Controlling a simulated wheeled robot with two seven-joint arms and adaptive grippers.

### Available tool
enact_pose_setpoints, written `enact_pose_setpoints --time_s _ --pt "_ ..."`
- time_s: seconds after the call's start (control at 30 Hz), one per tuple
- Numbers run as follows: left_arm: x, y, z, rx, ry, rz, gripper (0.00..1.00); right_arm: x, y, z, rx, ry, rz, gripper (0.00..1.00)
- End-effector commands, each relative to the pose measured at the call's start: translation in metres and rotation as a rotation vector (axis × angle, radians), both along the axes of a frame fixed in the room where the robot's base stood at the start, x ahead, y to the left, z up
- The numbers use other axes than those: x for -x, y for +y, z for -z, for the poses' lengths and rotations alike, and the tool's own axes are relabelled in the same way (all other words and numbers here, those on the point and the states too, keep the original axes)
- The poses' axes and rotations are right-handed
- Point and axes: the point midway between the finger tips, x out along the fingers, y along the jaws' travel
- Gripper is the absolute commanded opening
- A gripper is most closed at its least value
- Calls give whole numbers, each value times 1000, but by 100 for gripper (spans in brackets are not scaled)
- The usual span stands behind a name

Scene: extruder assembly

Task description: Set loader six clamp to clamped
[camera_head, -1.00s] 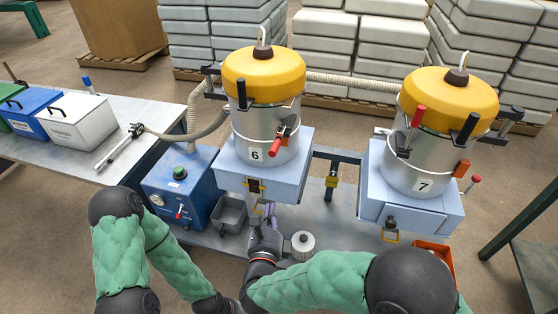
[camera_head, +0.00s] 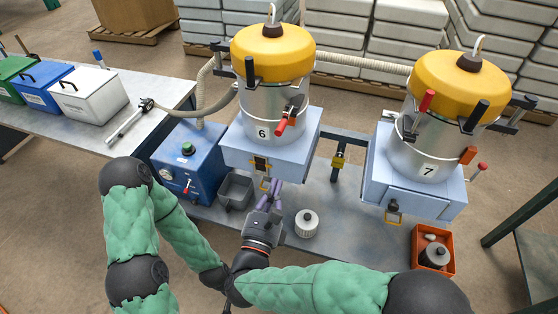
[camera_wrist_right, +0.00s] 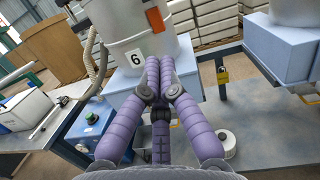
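Loader six (camera_head: 270,100) is a silvery drum labelled 6 with a yellow lid (camera_head: 272,48), on a light blue box. Its red-handled clamp lever (camera_head: 288,119) sits on the drum's front right, slanting outward and down. A black clamp lever (camera_head: 249,72) stands upright at the lid's left edge. My right gripper (camera_head: 275,188) is below and in front of loader six's box, apart from the lever. In the right wrist view, its purple fingers (camera_wrist_right: 158,68) meet at the tips with nothing visible between them. My left forearm shows, but its gripper is not visible.
Loader seven (camera_head: 430,140) stands to the right, its red lever (camera_head: 425,102) upright. A blue control box (camera_head: 187,160) and grey bin (camera_head: 236,190) are left of my right gripper. A white spool (camera_head: 306,223) and an orange bin (camera_head: 432,249) are on the bench.

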Motion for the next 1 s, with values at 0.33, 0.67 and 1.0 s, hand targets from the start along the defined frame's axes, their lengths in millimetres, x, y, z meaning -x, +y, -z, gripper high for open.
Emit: enact_pose_setpoints --time_s 0.33,0.67,1.0 --pt "0 0 11 0 0 0 0 -51 -16 -6 0 1 6 0" --pt "0 0 20 0 0 0 0 -94 -23 -29 -1 -2 -1 0" --pt "0 0 22 0 0 0 0 -97 -19 -53 0 0 0 0"
